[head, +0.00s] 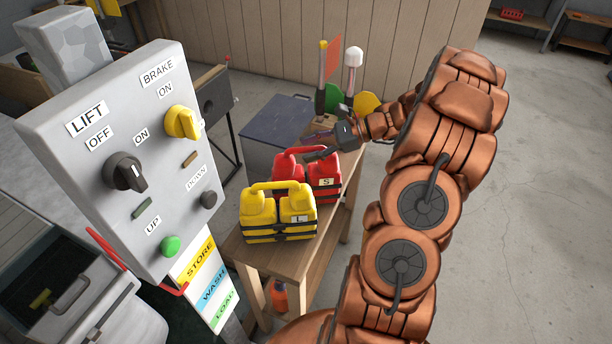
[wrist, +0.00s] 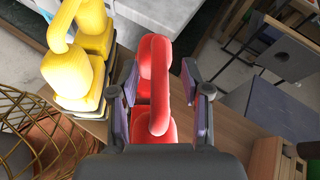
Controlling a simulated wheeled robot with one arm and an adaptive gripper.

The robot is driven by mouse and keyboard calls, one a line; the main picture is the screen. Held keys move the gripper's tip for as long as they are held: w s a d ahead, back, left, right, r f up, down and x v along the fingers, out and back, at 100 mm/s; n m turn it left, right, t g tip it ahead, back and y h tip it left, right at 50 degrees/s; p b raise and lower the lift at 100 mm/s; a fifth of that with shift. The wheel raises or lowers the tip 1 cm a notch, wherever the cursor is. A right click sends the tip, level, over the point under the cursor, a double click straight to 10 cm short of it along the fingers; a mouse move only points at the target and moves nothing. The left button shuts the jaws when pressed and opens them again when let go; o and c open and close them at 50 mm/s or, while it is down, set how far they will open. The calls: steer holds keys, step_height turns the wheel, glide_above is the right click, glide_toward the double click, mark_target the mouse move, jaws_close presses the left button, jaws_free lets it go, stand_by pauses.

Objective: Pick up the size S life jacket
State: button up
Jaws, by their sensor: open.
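The red life jacket (head: 324,183) with an S label sits on the wooden bench, behind the yellow one in the head view. Its red loop handle (wrist: 158,85) shows in the wrist view. The yellow life jacket (head: 279,216), labelled L, stands close beside it and also shows in the wrist view (wrist: 78,70). My gripper (head: 328,150) is at the top of the red jacket. In the wrist view my gripper (wrist: 158,103) is open, with one finger on each side of the red handle. Contact with the handle cannot be told. The lower red jacket is partly hidden.
The wooden bench (head: 258,252) carries both jackets and several paddle-like items (head: 353,70) at its far end. A control panel (head: 130,150) with knobs stands at the left. A dark chest (head: 275,125) is behind the bench. Open floor (head: 540,200) lies to the right.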

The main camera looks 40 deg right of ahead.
steer(key=shift+x, duration=0.8)
steer(key=shift+f, duration=0.1)
jaws_close()
